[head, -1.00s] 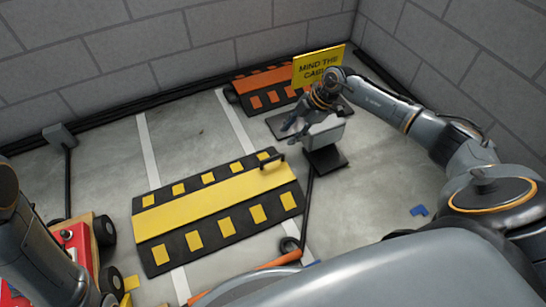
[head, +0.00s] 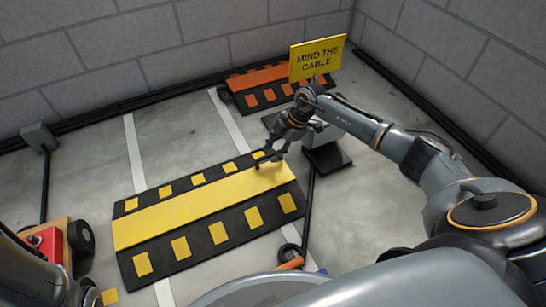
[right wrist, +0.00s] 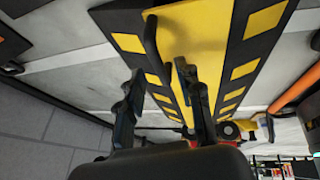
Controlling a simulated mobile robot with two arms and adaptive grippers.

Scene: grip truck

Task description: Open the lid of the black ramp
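The black ramp (head: 237,226) with yellow squares lies on the floor. Its yellow lid (head: 190,212) lies flat and shut along the middle. A dark handle stands up at the lid's right end; it shows in the right wrist view (right wrist: 153,38). My right gripper (head: 274,152) is open above that end of the ramp, its fingertips close to the handle and partly hiding it in the head view. In the right wrist view the handle is just beyond the open, empty fingers (right wrist: 160,78). Contact cannot be told. My left gripper is out of view.
An orange and black ramp (head: 262,76) lies at the back wall, beside a yellow "MIND THE CABLE" sign (head: 317,60). A grey box on a dark base (head: 327,158) stands right of the lid. A red cart (head: 52,243) is at lower left. Floor behind the ramp is clear.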

